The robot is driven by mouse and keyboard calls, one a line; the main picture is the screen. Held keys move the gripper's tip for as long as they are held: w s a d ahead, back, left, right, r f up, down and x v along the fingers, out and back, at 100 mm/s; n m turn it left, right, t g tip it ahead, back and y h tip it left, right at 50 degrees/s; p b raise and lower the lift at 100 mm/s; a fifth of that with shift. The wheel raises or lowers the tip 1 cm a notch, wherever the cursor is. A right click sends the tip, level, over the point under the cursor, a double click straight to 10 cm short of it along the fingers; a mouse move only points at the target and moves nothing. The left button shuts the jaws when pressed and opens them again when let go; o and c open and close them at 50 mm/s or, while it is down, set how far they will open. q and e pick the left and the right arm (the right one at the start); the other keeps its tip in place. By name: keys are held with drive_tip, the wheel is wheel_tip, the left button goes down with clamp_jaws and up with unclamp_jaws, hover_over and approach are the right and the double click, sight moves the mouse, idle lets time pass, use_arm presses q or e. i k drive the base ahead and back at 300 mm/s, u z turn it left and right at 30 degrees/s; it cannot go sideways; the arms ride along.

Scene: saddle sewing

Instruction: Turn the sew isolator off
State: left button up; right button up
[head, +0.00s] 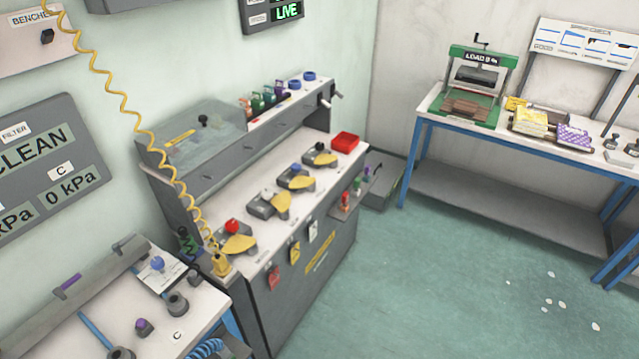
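A grey bench (300,260) along the left wall carries a row of several grey switch units with yellow handles. The nearest unit has a red knob (232,226) above its yellow handle (238,244). Behind it are a unit with a yellow handle (281,205), one with a blue knob (295,168), and a farthest one with a dark knob (320,146). Small labels lie by the units, too small to read, so I cannot tell which is the sew isolator or whether it is on. Neither of my grippers is in view.
Red, yellow and white tags hang on the bench front; a red box (345,142) sits at its far end. A coiled yellow cable (129,118) hangs in front. A workbench (143,317) stands lower left, a blue-framed table (440,113) right. The green floor (440,290) between is mostly open.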

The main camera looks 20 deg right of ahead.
sight(282, 202)
drive_tip(key=z, duration=0.35)
drive_tip(key=i, duration=1.4)
drive_tip(key=u, duration=0.5)
